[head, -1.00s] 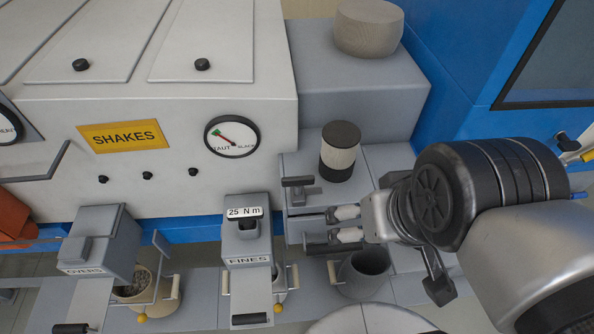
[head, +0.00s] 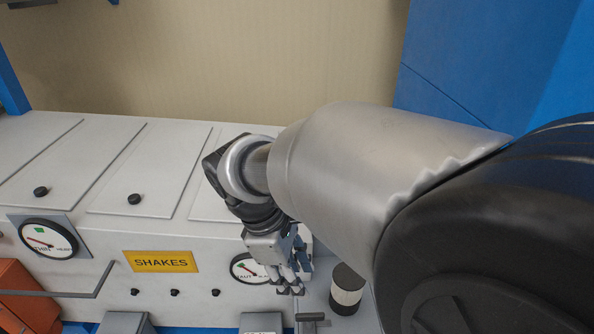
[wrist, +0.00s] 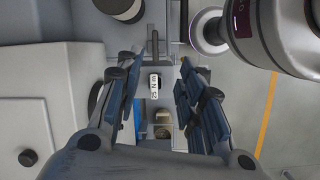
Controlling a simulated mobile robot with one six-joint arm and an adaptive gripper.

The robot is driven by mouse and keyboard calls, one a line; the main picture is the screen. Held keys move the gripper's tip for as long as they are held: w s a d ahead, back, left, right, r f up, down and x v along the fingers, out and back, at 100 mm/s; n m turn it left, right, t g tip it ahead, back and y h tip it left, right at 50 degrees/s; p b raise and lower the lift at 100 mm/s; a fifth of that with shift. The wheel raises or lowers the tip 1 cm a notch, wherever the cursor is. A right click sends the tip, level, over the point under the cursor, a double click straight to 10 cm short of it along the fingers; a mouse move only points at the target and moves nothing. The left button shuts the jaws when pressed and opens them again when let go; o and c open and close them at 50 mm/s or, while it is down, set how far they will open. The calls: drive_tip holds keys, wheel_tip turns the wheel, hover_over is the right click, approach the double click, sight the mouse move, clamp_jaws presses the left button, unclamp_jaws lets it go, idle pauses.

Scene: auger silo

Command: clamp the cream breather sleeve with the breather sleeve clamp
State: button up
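A short cylinder with black ends and a cream band (head: 347,291) stands upright on a grey ledge at the lower middle of the head view. Its cream part looks like the breather sleeve. Part of it shows at the top of the wrist view (wrist: 121,9). A small dark T-shaped handle (head: 312,318) is beside it on the left, perhaps the clamp, though I cannot be sure. My gripper (head: 288,286) points down, left of the cylinder and apart from it. In the wrist view my gripper (wrist: 167,58) has its fingers spread with nothing held between them.
A label reading 25 N m (wrist: 154,88) lies below my fingers. A blue panel (head: 500,60) stands at the right. My arm hides much of the right side.

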drive_tip(key=w+a+n+h+p, duration=0.1)
drive_tip(key=a+n+p, duration=0.1)
drive_tip(key=a, duration=0.1)
drive_tip(key=n+b, duration=0.1)
drive_tip(key=b, duration=0.1)
approach(310, 314)
drive_tip(key=x, duration=0.8)
drive_tip(key=shift+f, duration=0.4)
clamp_jaws()
